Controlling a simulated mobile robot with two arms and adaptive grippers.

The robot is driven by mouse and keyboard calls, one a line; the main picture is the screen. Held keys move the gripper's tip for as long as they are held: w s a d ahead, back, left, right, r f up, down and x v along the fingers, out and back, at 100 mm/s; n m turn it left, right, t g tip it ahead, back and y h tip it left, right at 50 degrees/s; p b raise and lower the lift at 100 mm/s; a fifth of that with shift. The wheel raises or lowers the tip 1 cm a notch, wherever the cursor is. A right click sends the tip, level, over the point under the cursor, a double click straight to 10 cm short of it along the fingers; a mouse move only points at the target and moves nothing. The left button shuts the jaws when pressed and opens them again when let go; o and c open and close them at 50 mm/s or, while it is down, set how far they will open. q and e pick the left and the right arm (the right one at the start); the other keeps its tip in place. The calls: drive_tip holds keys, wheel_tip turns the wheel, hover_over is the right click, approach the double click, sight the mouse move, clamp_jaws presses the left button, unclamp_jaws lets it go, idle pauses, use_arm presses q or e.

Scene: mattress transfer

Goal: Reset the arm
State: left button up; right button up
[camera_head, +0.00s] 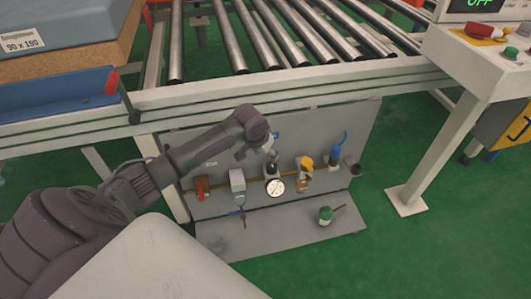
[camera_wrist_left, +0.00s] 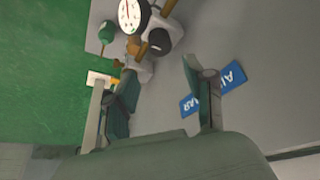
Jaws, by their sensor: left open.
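My left arm reaches in from the left in the head view. Its gripper (camera_head: 268,146) is in front of the grey panel (camera_head: 345,125), close to the pneumatic fittings. In the left wrist view the two fingers of the left gripper (camera_wrist_left: 160,95) stand wide apart with nothing between them. A round white gauge (camera_head: 275,187) is just below the gripper; it also shows at the top of the left wrist view (camera_wrist_left: 130,14). A blue label (camera_wrist_left: 232,77) is on the panel beside the right finger. My right gripper is not in view.
A roller conveyor (camera_head: 222,40) runs above the panel. A mattress (camera_head: 70,22) lies at the upper left. A red valve (camera_head: 201,188) and a yellow-topped fitting (camera_head: 305,164) line the panel. A control box (camera_head: 490,45) stands at the right. Green floor (camera_head: 400,250) is free at the lower right.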

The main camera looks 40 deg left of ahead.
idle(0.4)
